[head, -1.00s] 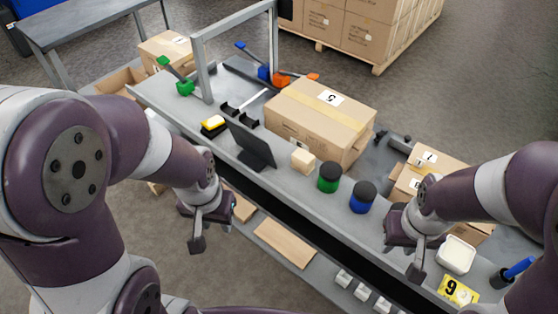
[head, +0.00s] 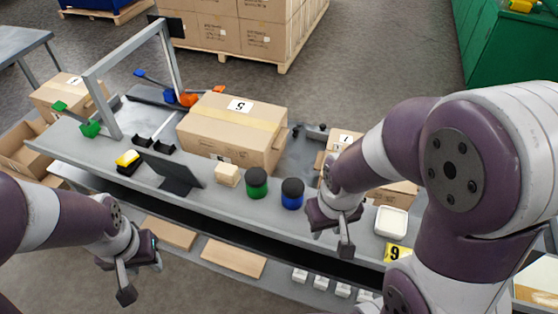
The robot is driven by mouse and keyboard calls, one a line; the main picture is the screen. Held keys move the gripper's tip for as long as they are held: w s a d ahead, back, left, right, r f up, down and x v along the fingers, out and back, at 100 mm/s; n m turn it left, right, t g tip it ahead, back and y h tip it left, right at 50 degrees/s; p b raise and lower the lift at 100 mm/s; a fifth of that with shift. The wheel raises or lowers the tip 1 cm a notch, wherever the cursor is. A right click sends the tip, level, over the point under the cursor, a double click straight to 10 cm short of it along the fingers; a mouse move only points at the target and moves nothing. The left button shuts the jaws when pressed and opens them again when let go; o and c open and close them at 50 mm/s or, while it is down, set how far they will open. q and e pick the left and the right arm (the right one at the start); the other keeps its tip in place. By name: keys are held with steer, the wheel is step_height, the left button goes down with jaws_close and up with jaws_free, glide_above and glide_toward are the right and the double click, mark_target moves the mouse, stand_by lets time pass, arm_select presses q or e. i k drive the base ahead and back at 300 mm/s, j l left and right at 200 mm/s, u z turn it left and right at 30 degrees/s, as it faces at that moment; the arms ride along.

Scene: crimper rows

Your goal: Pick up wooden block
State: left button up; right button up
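The wooden block (head: 228,175) is a small pale cube on the grey bench top, between the dark tablet stand and the green jar. My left gripper (head: 134,282) hangs in front of the bench's front edge, to the left of and nearer than the block, apart from it. My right gripper (head: 334,235) is over the bench's front edge, to the right of the blue jar and apart from the block. I see no object in either gripper. The finger gaps are not clear enough to tell open from shut.
A green jar (head: 257,184) and a blue jar (head: 292,193) stand right of the block. A tablet stand (head: 174,172) is on its left and a large carton (head: 234,130) behind it. A white dish (head: 391,222) and a yellow number card (head: 397,253) lie further right.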

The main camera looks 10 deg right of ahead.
mark_target(226, 173)
steer(key=k+l+z, duration=0.1)
steer(key=z, duration=1)
steer(key=u, duration=1.2)
steer(key=i+j+z, duration=0.25)
steer(key=i+j, duration=0.25)
steer(key=j, duration=0.2)
steer(key=i+j+z, duration=0.15)
steer(key=j, duration=0.25)
steer(key=i+j+z, duration=0.1)
steer(key=i+j, duration=0.15)
steer(key=j, duration=0.15)
steer(key=z, duration=1.75)
